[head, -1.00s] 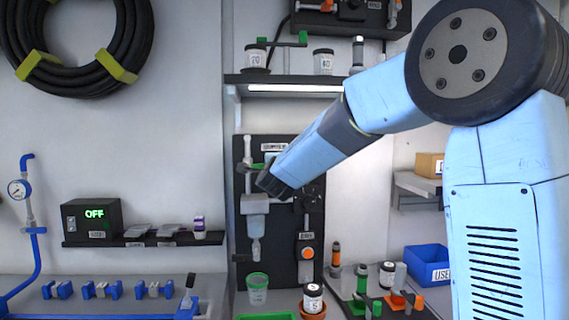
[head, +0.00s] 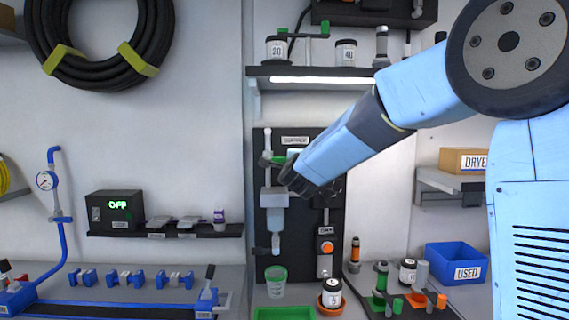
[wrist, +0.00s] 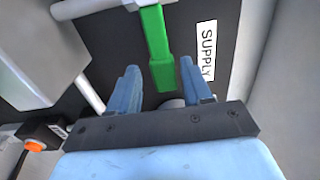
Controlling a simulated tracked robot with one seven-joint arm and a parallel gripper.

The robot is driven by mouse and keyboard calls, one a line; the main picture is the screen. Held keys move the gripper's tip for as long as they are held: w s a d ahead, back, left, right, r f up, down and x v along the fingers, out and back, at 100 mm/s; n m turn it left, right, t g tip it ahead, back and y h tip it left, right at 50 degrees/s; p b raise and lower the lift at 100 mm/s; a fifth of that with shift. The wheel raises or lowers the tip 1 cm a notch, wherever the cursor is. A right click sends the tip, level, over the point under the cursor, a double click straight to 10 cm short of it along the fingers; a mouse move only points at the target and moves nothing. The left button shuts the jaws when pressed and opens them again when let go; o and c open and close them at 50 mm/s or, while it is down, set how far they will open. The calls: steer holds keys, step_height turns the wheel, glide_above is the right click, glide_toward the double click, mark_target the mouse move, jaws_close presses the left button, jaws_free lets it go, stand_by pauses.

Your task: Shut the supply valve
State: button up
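The supply valve's green lever (wrist: 160,55) shows in the wrist view below a white pipe, beside the SUPPLY label (wrist: 207,50). Its lower end lies between the two blue fingers of my gripper (wrist: 160,76). The fingers are apart, with gaps showing on both sides of the lever. In the head view the green lever (head: 276,160) shows in part at the upper left of the dark panel (head: 262,222). My arm hides part of the panel there, and my fingers cannot be made out clearly.
A grey block (wrist: 35,50) stands out from the panel in the wrist view. An orange button (head: 327,247) sits lower on the panel. A lit shelf (head: 330,75) with jars is above; a green cup (head: 276,282) and a lidded jar (head: 332,292) stand below.

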steer(key=shift+s+r, duration=0.1)
steer(key=shift+s, duration=0.1)
steer(key=s+d, duration=0.1)
steer(key=s, duration=1.2)
steer(key=shift+s, duration=0.25)
steer(key=shift+d, duration=0.2)
